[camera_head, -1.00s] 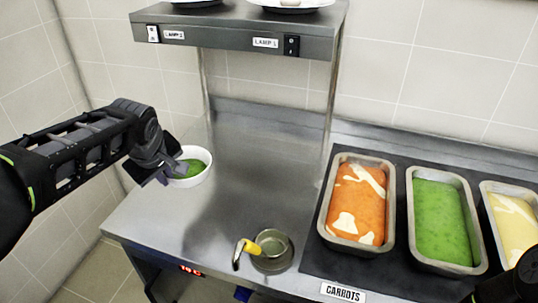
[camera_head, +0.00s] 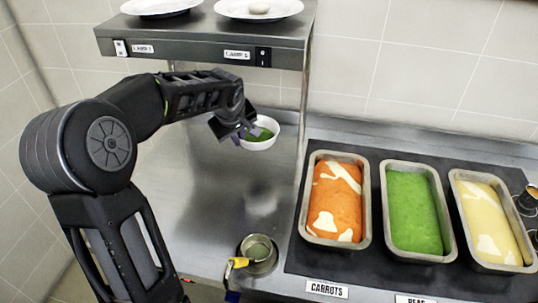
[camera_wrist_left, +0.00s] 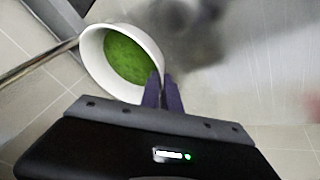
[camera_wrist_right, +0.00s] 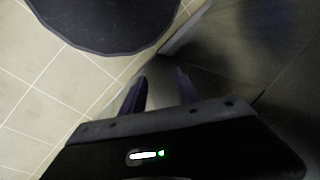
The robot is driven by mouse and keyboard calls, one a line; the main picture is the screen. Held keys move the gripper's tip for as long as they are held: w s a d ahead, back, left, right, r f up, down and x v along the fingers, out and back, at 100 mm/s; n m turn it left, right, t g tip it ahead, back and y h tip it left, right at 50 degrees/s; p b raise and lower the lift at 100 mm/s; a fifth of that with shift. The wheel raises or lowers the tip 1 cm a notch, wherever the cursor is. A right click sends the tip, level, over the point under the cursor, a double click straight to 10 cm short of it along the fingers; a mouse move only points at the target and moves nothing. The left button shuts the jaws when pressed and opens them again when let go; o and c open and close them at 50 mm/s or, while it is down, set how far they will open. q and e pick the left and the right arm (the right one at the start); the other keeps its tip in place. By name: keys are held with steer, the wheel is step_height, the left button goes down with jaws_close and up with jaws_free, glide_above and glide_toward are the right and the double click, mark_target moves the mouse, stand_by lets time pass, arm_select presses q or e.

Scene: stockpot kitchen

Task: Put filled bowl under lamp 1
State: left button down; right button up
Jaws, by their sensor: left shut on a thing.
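The white bowl (camera_head: 262,144), filled with green food, is in front of and below the right part of the lamp shelf (camera_head: 200,45). The plate labelled lamp 1 (camera_head: 237,54) is on that part, beside a black switch. My left gripper (camera_head: 241,133) is shut on the bowl's rim at its left side. In the left wrist view the bowl (camera_wrist_left: 95,62) is tilted in the picture, with both fingers (camera_wrist_left: 162,92) at its wall. I cannot tell whether its base touches the counter. My right gripper (camera_wrist_right: 161,92) is open and empty in the right wrist view.
Pans of orange (camera_head: 312,220), green (camera_head: 392,225) and yellow food (camera_head: 463,225) stand right of the shelf's right post. A small metal cup (camera_head: 256,248) with a yellow-handled tool (camera_head: 238,262) is at the front. White plates (camera_head: 258,10) lie on the shelf. The middle counter is clear.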

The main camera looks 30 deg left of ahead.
arm_select(q)
step_height(320, 180, down, 6)
steer(key=shift+f+p, duration=0.1)
steer(key=shift+p, duration=0.35)
steer(key=shift+f, duration=1.9)
steer(key=c, duration=2)
jaws_free()
steer(key=shift+f, duration=0.2)
steer(key=shift+c, duration=0.2)
steer(key=o, duration=0.5)
steer(key=shift+c, duration=0.2)
steer(key=shift+r, duration=0.1)
